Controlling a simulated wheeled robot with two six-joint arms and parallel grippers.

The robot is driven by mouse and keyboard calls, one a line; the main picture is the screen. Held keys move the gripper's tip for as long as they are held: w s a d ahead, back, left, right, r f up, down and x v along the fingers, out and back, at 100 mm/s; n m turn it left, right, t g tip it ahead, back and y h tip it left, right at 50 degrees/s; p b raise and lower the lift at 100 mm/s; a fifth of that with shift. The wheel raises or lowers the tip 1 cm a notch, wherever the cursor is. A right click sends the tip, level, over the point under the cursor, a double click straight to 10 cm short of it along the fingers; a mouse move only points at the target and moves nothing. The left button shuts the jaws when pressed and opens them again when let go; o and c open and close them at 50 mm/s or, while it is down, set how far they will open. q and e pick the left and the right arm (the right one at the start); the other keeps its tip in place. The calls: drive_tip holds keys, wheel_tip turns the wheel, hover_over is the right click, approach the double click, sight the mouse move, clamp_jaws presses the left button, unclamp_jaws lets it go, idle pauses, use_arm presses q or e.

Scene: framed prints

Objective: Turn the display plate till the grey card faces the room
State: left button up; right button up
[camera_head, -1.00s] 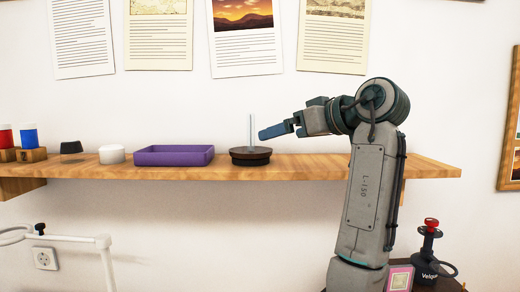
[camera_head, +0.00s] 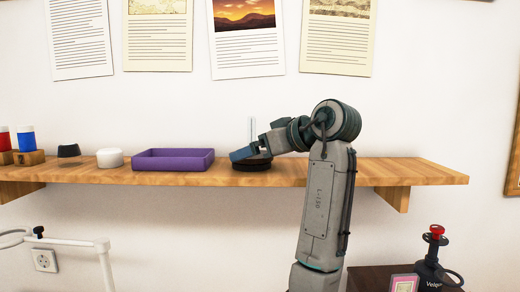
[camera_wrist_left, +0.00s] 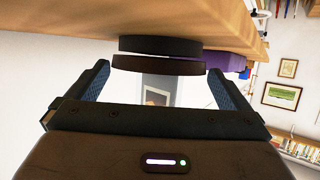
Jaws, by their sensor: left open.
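The display plate (camera_head: 255,166) is a dark round disc on the wooden shelf. A thin, pale upright panel (camera_head: 252,130) stands on it, seen nearly edge-on. My left gripper (camera_head: 243,154) is in front of the disc and hides part of it and the panel's foot. In the left wrist view the picture is upside down; the open fingers lie either side of the two-layer disc (camera_wrist_left: 158,65). The panel (camera_wrist_left: 156,85) shows grey there, with a small dark picture on it. I cannot tell whether the fingers touch the disc. My right gripper is not in view.
A purple tray (camera_head: 173,160) stands left of the plate on the shelf (camera_head: 400,172). A white round pot (camera_head: 110,158), a dark pot (camera_head: 68,150) and red and blue jars (camera_head: 26,139) stand further left. The shelf's right part is clear. Prints hang above.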

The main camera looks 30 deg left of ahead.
use_arm(q)
drive_tip(key=shift+w+a+f, duration=0.1)
drive_tip(key=c, duration=0.7)
drive_tip(key=shift+o, duration=0.2)
